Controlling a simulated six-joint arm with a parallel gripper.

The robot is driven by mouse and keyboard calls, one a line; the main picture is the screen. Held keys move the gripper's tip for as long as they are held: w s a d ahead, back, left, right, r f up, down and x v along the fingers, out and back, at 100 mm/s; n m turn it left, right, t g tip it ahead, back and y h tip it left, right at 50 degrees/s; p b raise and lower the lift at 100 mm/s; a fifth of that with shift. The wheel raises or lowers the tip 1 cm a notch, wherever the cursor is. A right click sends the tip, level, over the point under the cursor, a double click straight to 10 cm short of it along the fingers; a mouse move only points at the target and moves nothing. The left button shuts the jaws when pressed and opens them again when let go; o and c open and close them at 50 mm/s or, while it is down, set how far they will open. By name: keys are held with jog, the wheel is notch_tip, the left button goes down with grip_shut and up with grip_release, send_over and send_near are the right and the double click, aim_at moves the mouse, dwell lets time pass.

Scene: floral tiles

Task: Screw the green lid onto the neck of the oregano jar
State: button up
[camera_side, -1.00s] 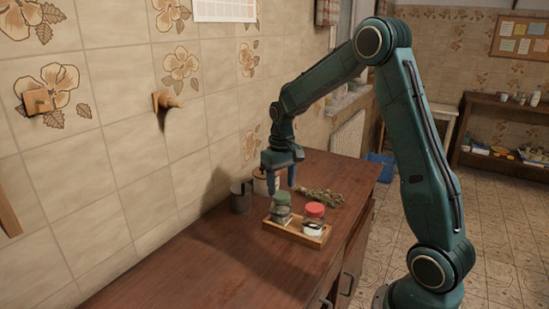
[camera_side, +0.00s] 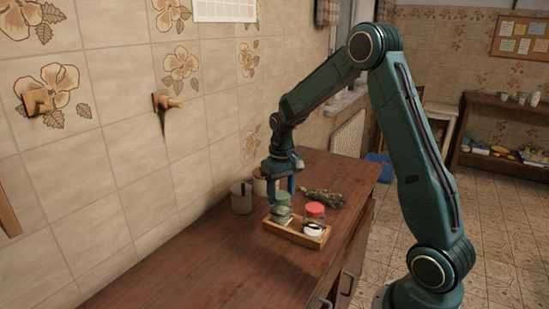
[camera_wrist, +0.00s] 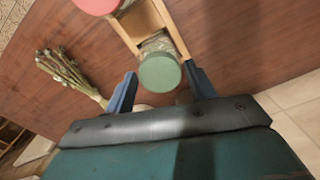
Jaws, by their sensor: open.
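The green lid (camera_side: 281,198) sits on top of a glass jar (camera_side: 280,214) in the left part of a small wooden tray (camera_side: 296,232). In the wrist view the green lid (camera_wrist: 160,73) shows from above, with the jar's glass side (camera_wrist: 158,43) behind it. No label is readable, and the neck is hidden under the lid. My gripper (camera_side: 283,187) is open just above the lid. In the wrist view its two blue fingers (camera_wrist: 160,90) stand apart, one on each side of the lid; I cannot tell whether they touch it.
A red-lidded jar (camera_side: 314,212) stands at the tray's right. A grey cup (camera_side: 241,198) and a pale container (camera_side: 262,184) stand behind, near the wall. A herb bunch (camera_side: 323,198) lies behind the tray. The wooden counter (camera_side: 190,265) is clear in front.

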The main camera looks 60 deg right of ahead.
jog(key=shift+c, duration=0.2)
jog(key=c, duration=0.6)
jog(key=shift+m, duration=2.5)
jog(key=shift+m, duration=2.5)
